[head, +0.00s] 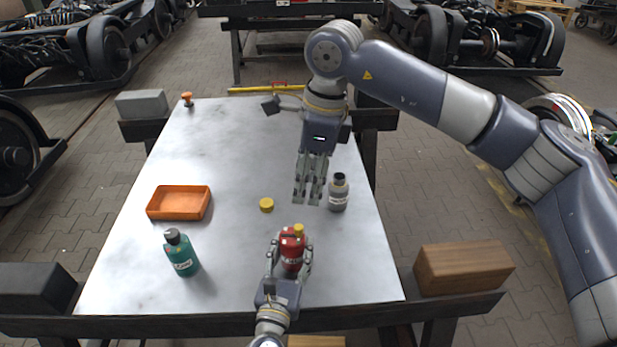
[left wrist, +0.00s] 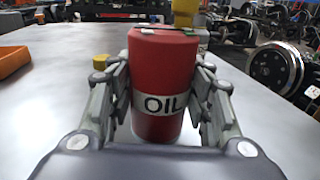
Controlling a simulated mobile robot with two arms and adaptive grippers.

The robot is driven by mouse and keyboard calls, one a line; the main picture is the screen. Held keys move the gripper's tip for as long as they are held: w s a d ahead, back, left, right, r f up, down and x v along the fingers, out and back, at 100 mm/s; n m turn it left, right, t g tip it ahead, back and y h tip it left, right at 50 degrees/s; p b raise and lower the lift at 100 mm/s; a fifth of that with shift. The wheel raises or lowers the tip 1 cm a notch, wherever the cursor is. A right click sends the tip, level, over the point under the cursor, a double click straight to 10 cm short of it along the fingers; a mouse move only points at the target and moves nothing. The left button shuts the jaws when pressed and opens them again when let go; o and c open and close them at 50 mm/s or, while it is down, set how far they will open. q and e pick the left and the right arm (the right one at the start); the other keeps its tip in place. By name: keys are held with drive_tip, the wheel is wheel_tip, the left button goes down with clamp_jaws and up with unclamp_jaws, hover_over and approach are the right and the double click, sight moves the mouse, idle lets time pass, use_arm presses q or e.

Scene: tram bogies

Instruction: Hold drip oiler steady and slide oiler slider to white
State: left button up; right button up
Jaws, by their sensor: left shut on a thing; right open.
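The drip oiler is a red cylinder (head: 291,248) with a white OIL label, standing upright near the front of the table. A yellow slider piece (head: 299,229) sits on its top, toward the right. In the left wrist view the red body (left wrist: 162,75) fills the middle, with the yellow piece (left wrist: 186,12) cut off at the top edge. My left gripper (head: 290,262) is shut on the red oiler, one finger on each side. My right gripper (head: 308,198) is open and empty, pointing down behind the oiler. White marking for the slider is not clearly visible.
A grey bottle (head: 338,194) stands just right of my right gripper. A yellow cap (head: 266,205) lies left of it. An orange tray (head: 179,203) and a teal bottle (head: 181,253) are on the left. The table's back left is mostly clear.

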sight(299, 226)
drive_tip(key=f, duration=0.4)
drive_tip(key=a+f, duration=0.1)
drive_tip(key=f, duration=0.6)
drive_tip(key=shift+w+a+f, duration=0.1)
drive_tip(key=shift+a+f, duration=0.25)
drive_tip(key=shift+a, duration=0.05)
clamp_jaws()
